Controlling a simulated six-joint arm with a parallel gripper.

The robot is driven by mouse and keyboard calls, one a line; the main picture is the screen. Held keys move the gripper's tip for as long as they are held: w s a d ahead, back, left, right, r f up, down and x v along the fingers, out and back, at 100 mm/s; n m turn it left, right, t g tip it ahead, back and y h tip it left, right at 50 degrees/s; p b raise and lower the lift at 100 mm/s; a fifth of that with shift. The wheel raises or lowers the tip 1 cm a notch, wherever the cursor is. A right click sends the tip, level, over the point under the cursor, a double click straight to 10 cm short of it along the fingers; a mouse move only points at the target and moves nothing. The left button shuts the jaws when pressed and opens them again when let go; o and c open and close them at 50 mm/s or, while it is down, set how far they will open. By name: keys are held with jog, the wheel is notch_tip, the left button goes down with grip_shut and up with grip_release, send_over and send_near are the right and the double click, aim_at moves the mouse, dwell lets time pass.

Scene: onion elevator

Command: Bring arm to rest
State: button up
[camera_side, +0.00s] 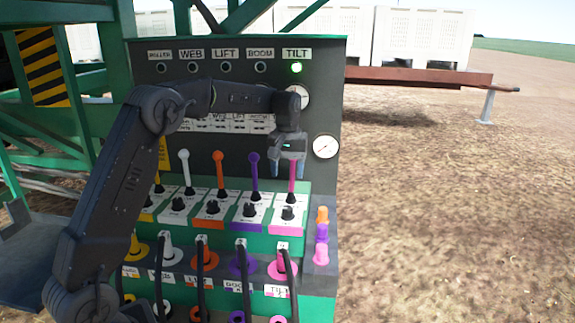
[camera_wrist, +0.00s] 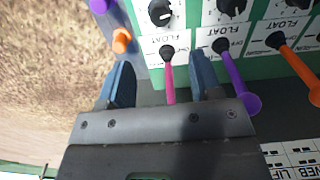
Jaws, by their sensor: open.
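My gripper (camera_side: 288,160) is in front of the control panel (camera_side: 225,85), pointing down over the pink lever (camera_side: 292,187) at the right end of the lever row. In the wrist view my gripper (camera_wrist: 163,80) is open, and the pink lever (camera_wrist: 169,78) stands between its two blue fingers with a gap on each side. The lever's upper end is hidden by the gripper body. The green lamp (camera_side: 296,67) under the TILT label is lit; the other lamps look dark.
The purple lever (camera_side: 254,172) stands just left of my gripper, with orange (camera_side: 220,175) and white (camera_side: 186,172) levers further left. Gauges (camera_side: 325,146) sit on the panel. Hoses and coloured couplings are below. Open dirt ground lies to the right.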

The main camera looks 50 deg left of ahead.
jog(key=shift+r, duration=0.75)
jog(key=s+d+r+m+t, duration=0.35)
jog(key=s+d+r, duration=0.35)
jog(key=s+d, duration=0.45)
jog(key=s+d+f+m+t, duration=0.1)
jog(key=s+d+f+m, duration=0.1)
jog(key=s, duration=0.7)
jog(key=s+d+f+m+t, duration=0.1)
jog(key=s+d+f+m, duration=0.1)
jog(key=s, duration=0.7)
jog(key=shift+s+d+f+m, duration=0.15)
jog(key=shift+d+f+m, duration=0.2)
jog(key=shift+d+m, duration=0.4)
